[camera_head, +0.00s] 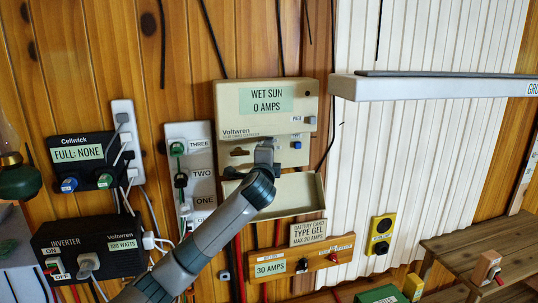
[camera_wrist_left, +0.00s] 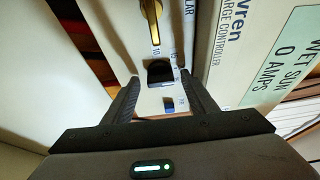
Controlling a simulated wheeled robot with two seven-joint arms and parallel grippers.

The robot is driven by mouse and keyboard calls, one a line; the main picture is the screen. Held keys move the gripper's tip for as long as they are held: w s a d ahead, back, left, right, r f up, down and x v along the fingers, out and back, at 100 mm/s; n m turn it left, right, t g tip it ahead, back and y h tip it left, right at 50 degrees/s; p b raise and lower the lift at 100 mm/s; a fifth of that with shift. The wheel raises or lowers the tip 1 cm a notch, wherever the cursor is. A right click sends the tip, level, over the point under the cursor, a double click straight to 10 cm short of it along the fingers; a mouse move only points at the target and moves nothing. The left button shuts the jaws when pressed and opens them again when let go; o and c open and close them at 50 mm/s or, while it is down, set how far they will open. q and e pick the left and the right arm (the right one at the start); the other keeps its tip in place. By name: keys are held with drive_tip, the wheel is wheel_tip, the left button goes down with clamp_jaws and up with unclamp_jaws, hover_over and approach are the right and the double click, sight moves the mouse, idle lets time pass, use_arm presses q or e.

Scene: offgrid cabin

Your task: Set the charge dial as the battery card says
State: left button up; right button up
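The cream Voltwren charge controller (camera_head: 228,105) is on the wood wall; its display reads "WET SUN 0 AMPS". The battery card (camera_head: 307,233) below reads "TYPE GEL MAX 20 AMPS". My left gripper (camera_head: 265,148) is at the controller's lower panel and hides part of it. In the left wrist view my left gripper (camera_wrist_left: 163,78) is open, its fingers either side of a black knob (camera_wrist_left: 160,72); contact cannot be told. The dial setting is not readable. My right gripper is not in view.
An open cream tray or cover (camera_head: 305,194) projects below the controller. A wooden board (camera_head: 335,262) below it carries a "30 AMPS" plate and a black knob (camera_head: 302,265). A labelled switch panel (camera_head: 200,160) and black inverter (camera_head: 120,245) stand left. A white shelf-like bar (camera_head: 430,87) juts out right.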

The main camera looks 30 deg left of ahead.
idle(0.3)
use_arm(q)
drive_tip(key=shift+b+v, duration=0.55)
drive_tip(key=shift+v, duration=0.25)
drive_tip(key=b+v, duration=0.6)
drive_tip(key=v, duration=0.9)
drive_tip(key=shift+s+d, duration=0.15)
drive_tip(key=shift+s, duration=0.2)
